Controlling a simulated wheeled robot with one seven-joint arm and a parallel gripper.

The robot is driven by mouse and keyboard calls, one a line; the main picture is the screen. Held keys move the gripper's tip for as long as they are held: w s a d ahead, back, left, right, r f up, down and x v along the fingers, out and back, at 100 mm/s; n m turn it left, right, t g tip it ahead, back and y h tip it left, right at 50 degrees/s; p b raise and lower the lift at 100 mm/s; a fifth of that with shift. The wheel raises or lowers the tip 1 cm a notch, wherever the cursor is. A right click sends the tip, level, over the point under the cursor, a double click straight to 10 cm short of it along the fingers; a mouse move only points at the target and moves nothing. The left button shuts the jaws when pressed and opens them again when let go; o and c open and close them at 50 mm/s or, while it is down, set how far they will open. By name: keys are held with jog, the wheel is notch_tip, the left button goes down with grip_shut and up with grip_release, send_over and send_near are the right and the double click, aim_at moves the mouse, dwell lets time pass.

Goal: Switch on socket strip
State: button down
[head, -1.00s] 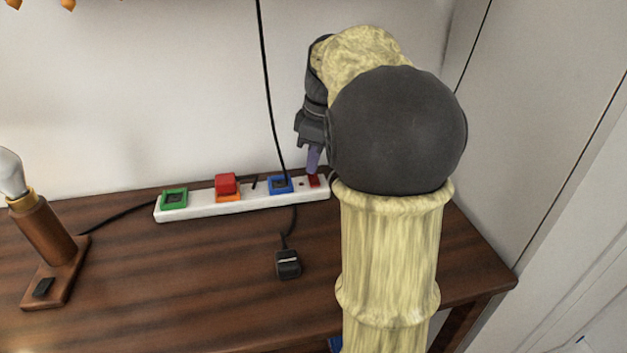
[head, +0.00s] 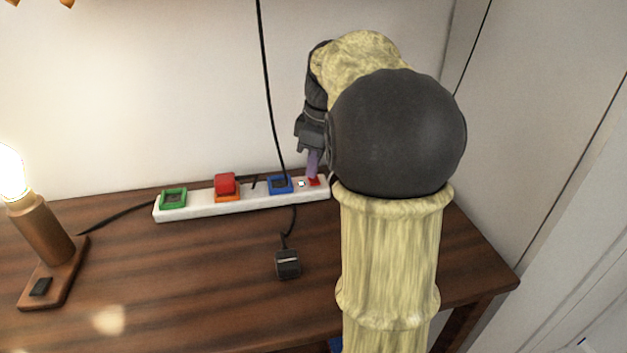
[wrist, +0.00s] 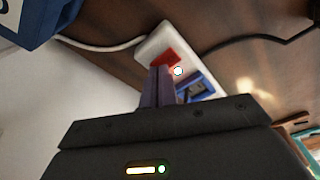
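The white socket strip (head: 255,200) lies along the back of the wooden table against the wall. It has green, orange and blue framed sockets and a red switch (wrist: 165,60) at its right end. A small indicator light (head: 301,184) beside the switch glows whitish; it also glows in the wrist view (wrist: 178,71). My gripper (head: 313,172) points down at the switch, its purple fingers (wrist: 158,88) side by side and shut with nothing seen between them. The fingertips are at the switch's edge and seem to touch it. Part of the switch is hidden behind them.
A lamp (head: 43,235) on the left is lit, with its bulb glowing. A loose black plug (head: 288,263) lies in front of the strip. A blue object (wrist: 30,20) is near the strip's end.

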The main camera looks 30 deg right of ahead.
notch_tip(320, 180, up, 7)
jog(key=p, duration=0.7)
jog(key=shift+p, duration=0.35)
jog(key=shift+f, duration=0.1)
dwell(0.5)
